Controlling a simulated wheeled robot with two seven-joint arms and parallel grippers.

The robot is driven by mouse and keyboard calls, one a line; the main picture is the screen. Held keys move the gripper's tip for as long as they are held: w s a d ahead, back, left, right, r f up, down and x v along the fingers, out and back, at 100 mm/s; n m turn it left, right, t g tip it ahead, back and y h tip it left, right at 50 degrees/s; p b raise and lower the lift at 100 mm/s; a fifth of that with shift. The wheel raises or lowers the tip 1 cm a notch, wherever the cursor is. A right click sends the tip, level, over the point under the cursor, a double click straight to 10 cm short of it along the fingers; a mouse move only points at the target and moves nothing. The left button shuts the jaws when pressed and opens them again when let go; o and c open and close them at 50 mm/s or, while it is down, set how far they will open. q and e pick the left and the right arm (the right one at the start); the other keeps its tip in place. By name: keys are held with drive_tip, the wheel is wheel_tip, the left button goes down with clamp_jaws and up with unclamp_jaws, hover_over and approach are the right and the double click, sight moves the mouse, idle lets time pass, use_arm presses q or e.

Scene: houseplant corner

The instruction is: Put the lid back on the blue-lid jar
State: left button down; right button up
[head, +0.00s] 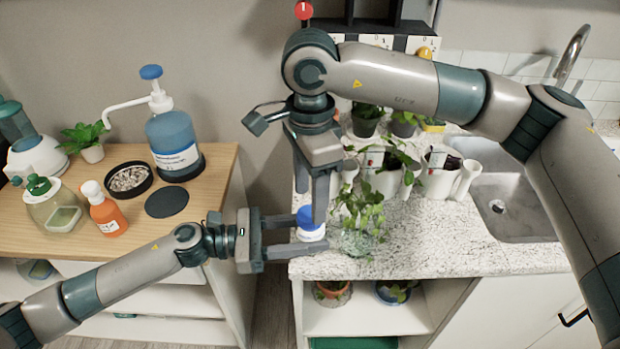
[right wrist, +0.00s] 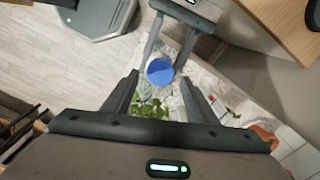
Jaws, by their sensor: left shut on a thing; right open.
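The jar (head: 311,233) is pale and stands upright near the left edge of the speckled counter. My left gripper (head: 308,236) is shut on it from the left. The blue lid (head: 309,216) is on top of the jar; I cannot tell whether it is fully seated. In the right wrist view the lid (right wrist: 159,71) is a round blue disc between my left gripper's fingers. My right gripper (head: 310,205) points down over the jar, open, its fingers beside or just above the lid. In the right wrist view its fingertips (right wrist: 160,84) are apart, with nothing gripped.
A leafy plant in a glass pot (head: 358,236) stands close to the right of the jar. The wooden table (head: 120,255) at left holds bottles and a blue pump dispenser (head: 174,142). A gap separates table and counter.

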sight(310, 213)
drive_tip(key=shift+f, duration=1.7)
drive_tip(key=c, duration=1.1)
drive_tip(key=o, duration=1.3)
drive_tip(key=shift+c, duration=0.2)
drive_tip(key=shift+r, duration=0.1)
wheel_tip(310, 213, up, 12)
